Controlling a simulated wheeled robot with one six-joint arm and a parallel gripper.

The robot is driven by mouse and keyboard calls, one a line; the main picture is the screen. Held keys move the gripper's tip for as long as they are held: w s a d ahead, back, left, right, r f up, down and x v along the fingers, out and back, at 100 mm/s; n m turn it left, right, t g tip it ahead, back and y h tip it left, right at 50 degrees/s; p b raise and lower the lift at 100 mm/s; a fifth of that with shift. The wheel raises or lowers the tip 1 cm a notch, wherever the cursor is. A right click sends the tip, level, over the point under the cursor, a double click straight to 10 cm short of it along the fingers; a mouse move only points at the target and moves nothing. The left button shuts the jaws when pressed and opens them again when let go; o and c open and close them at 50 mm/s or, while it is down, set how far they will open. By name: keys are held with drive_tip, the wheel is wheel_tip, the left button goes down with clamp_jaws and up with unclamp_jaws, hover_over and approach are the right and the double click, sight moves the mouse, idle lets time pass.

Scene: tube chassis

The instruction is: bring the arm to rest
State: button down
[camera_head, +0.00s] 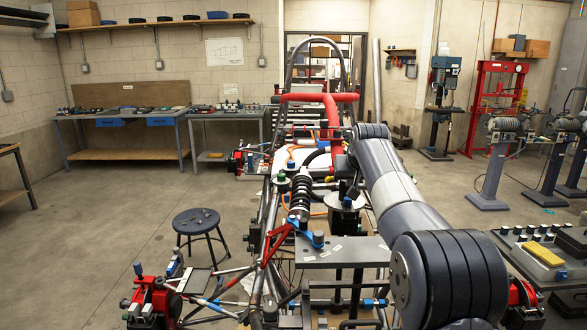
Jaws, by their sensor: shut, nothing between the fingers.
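My arm (390,188) reaches from the lower right up and away over the tube chassis (330,252). It bends at a dark elbow joint (371,131). Beyond the elbow, its end turns down, and my gripper (348,194) shows small and dark above the middle of the chassis, partly hidden by the arm. It is shut and nothing shows in it. A dark cylinder (345,218) stands just below it on the chassis; I cannot tell whether they touch.
A coil-over damper (300,196) and a red tube (330,108) rise close left of my arm. A stool (200,224) stands left on open floor (95,235). A bench with knobs and a yellow block (545,254) is at right. Grey stands (494,175) are behind it.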

drive_tip(key=r, duration=0.2)
drive_tip(key=shift+s+r, duration=0.25)
drive_tip(key=shift+r, duration=0.05)
drive_tip(key=shift+w+f, duration=0.15)
drive_tip(key=shift+f, duration=0.45)
drive_tip(key=shift+w+f, duration=0.15)
drive_tip(key=shift+f, duration=0.45)
drive_tip(key=shift+s+p, duration=0.1)
drive_tip(key=shift+p, duration=0.6)
drive_tip(key=shift+f+p, duration=0.1)
drive_tip(key=shift+p, duration=0.2)
